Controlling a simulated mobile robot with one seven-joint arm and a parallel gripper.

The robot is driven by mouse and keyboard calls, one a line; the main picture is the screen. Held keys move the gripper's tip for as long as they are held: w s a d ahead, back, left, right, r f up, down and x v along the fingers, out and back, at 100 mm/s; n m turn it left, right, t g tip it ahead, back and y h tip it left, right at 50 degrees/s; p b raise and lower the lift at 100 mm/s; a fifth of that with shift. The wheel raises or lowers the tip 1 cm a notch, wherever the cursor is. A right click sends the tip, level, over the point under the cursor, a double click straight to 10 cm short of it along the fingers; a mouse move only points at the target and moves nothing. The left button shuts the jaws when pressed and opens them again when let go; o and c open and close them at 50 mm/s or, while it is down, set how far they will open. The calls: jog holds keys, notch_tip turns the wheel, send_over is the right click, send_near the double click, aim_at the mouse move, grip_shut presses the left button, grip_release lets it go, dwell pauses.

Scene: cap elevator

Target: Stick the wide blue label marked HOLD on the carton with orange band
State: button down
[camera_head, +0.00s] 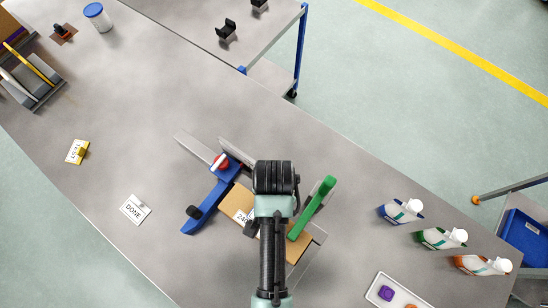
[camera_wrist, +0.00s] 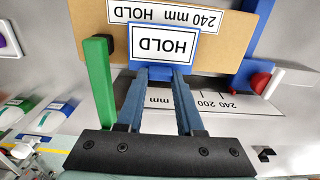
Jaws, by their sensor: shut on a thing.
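In the wrist view my gripper (camera_wrist: 165,74) is shut on the blue-edged label marked HOLD (camera_wrist: 164,45), which appears upside down. The label overlaps a brown carton (camera_wrist: 85,20) that carries a white print reading 240 mm HOLD (camera_wrist: 190,14). I cannot tell whether the label touches the carton. In the head view the carton (camera_head: 297,246) lies between a blue jaw (camera_head: 208,200) and a green bar (camera_head: 312,208) of a measuring fixture. My arm hides the gripper, the label and part of the carton there. No orange band shows on the visible carton faces.
A yellow TEST label (camera_head: 77,152) and a white DONE label (camera_head: 135,209) lie on the table to the left. The table's upper middle is clear.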

jog(key=shift+f+b, duration=0.3)
jog(key=shift+f, duration=0.3)
jog(key=shift+c, duration=2.3)
grip_release()
notch_tip(320, 180, up, 13)
jog(key=p, duration=0.3)
